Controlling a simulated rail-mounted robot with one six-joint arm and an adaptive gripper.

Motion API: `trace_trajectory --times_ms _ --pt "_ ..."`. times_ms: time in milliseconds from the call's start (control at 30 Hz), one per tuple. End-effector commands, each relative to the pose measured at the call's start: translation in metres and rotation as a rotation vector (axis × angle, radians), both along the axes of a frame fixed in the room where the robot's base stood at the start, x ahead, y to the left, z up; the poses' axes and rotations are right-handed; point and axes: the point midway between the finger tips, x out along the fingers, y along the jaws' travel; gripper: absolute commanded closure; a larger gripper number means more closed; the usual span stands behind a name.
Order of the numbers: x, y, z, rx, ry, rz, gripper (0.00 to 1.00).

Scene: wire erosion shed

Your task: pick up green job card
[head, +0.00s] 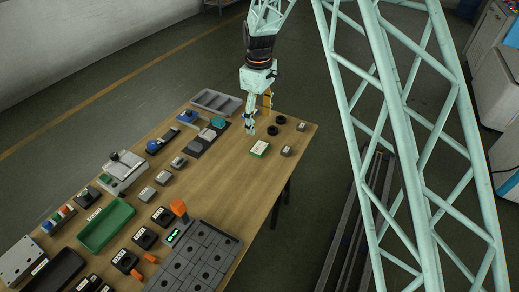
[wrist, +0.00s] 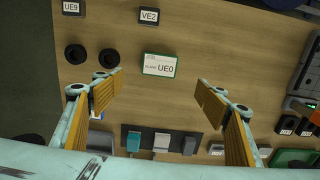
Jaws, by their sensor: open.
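The green job card (head: 259,148) is a white card with a green border, lying flat on the wooden table near its right end. In the wrist view the job card (wrist: 160,65) reads "UE0" and lies ahead of the fingertips, roughly midway between them. My gripper (head: 250,124) hangs above the table, just left of the card in the head view. In the wrist view my gripper (wrist: 160,88) is open, with its two tan-padded fingers wide apart and nothing between them. The card is fully visible and apart from the fingers.
Small labelled blocks, VE2 (wrist: 149,15) and UE9 (wrist: 71,7), sit nearby. A grey tray (head: 216,102) and a dark holder (wrist: 160,141) stand to the other side. The table around the card is bare.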

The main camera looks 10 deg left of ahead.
Motion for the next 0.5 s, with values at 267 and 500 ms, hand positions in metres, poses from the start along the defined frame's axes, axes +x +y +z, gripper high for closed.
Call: trace_trajectory --times_ms 267,500 --pt "0.000 0.000 -0.001 0.000 0.000 -0.001 0.33" --pt "0.000 0.000 -0.017 -0.001 0.001 -0.001 0.33"
